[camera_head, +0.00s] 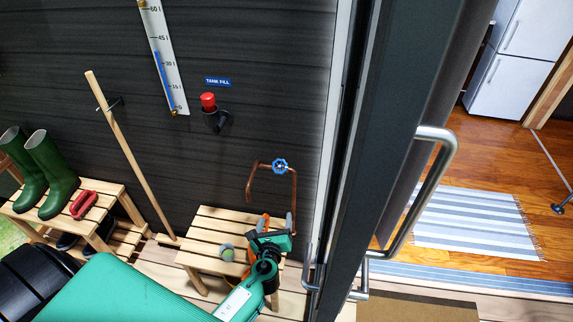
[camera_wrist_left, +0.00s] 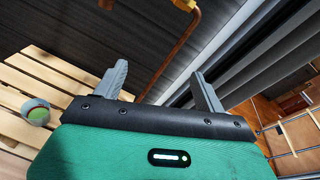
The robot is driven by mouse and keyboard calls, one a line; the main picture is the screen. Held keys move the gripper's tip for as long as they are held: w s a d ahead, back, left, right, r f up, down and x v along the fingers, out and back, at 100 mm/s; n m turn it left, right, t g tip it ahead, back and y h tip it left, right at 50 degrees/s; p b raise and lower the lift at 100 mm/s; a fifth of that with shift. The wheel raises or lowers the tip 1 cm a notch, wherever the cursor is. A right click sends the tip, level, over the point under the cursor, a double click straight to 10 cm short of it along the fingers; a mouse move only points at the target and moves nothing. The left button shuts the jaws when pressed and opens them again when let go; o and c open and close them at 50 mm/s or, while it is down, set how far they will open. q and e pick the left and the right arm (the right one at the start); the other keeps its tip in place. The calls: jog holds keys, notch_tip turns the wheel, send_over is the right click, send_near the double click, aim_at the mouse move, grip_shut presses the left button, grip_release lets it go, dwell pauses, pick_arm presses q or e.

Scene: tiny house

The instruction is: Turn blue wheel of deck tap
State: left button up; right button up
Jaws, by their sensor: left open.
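The deck tap's blue wheel (camera_head: 279,166) sits on a bent copper pipe (camera_head: 250,185) at the dark wall, above a slatted wooden bench. My left gripper (camera_head: 277,219) is below the wheel, over the right end of the bench, with a clear gap to the wheel. In the left wrist view its two grey fingers (camera_wrist_left: 161,75) stand wide apart and hold nothing. The copper pipe (camera_wrist_left: 174,50) rises beyond them to the top edge, where the blue wheel is not seen. My right gripper is in neither view.
A small green-and-grey object (camera_head: 227,252) lies on the bench (camera_head: 205,237); something orange (camera_head: 264,224) is beside my gripper. A red knob (camera_head: 208,102) is on the wall under a "TANK FILL" sign (camera_head: 218,82). A door with a metal handle (camera_head: 425,190) bounds the right side.

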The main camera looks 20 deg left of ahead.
aim_at(280, 169)
pick_arm(q)
notch_tip(280, 169, up, 8)
jog(key=w+r+m+t+y, duration=0.1)
jog(key=w+m+t, duration=0.1)
jog(key=p+x, duration=0.1)
jog(key=x, duration=1.1)
jog(key=shift+w+a+f+p, duration=0.1)
jog(key=shift+a+f+p, duration=0.15)
jog(key=shift+p, duration=0.1)
jog(key=shift+x, duration=0.8)
jog(key=shift+a, duration=0.1)
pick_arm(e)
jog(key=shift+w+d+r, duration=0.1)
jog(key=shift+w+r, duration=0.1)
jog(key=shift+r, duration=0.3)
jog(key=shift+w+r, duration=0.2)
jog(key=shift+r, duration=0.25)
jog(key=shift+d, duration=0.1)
pick_arm(q)
jog(key=c, duration=1)
